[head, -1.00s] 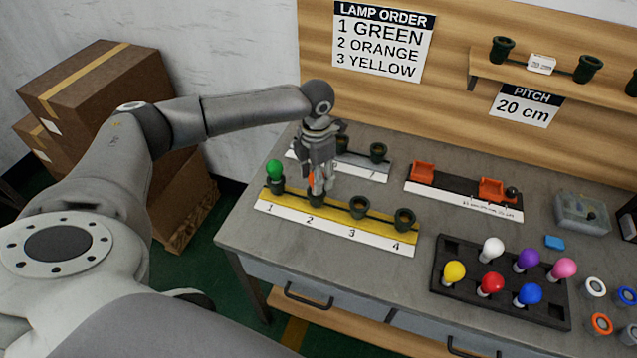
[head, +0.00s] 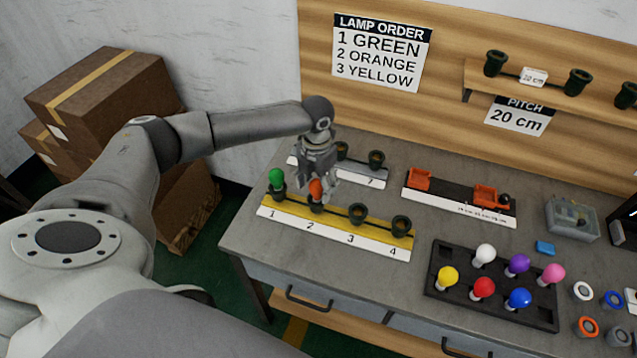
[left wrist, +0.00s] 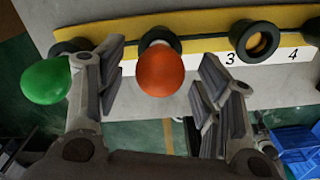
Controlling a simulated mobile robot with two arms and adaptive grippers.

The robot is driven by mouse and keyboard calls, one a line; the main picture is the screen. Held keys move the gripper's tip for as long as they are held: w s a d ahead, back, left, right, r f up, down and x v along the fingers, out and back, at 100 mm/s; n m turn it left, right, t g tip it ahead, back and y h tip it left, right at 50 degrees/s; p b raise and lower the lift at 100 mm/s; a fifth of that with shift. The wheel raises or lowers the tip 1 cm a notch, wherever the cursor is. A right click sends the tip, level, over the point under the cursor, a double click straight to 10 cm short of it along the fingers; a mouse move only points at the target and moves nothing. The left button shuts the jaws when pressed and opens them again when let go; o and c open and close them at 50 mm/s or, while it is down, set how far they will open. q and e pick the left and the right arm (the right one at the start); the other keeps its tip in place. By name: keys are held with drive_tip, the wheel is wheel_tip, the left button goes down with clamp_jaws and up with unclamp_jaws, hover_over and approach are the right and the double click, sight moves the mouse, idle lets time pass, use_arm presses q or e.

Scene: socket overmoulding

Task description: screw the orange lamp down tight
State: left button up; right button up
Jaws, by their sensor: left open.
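The orange lamp (head: 316,188) stands in the socket (head: 317,205) at place 2 of the yellow strip; in the left wrist view the orange lamp (left wrist: 166,71) shows between the two fingers. My left gripper (head: 316,180) is open around the orange lamp, with a gap on each side in the left wrist view (left wrist: 160,95). How far down the lamp sits in its socket I cannot tell. The green lamp (head: 277,178) stands in socket 1, just outside one finger (left wrist: 46,80). Sockets 3 (head: 357,213) and 4 (head: 401,224) are empty. My right gripper does not show.
A black tray (head: 437,262) with several lamps, including the yellow lamp (head: 447,276), lies to the right. A grey strip with empty sockets (head: 376,159) is behind my left gripper. The lamp order sign (head: 380,50) hangs on the back board. Bare table lies around the strip.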

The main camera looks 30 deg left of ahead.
use_arm(q)
drive_tip(key=n+p, duration=0.2)
drive_tip(key=shift+r+n+p, duration=0.2)
drive_tip(key=shift+n+p, duration=0.15)
drive_tip(key=shift+n, duration=0.05)
drive_tip(key=shift+f+n+p, duration=0.15)
drive_tip(key=shift+n+p, duration=0.4)
drive_tip(key=shift+n, duration=0.55)
drive_tip(key=shift+n+p, duration=1.6)
drive_tip(key=shift+n, duration=0.6)
drive_tip(key=shift+n+p, duration=0.95)
drive_tip(key=shift+n, duration=0.25)
drive_tip(key=shift+n+p, duration=0.45)
drive_tip(key=shift+n, duration=0.65)
drive_tip(key=shift+f, duration=0.1)
drive_tip(key=shift+w, duration=0.15)
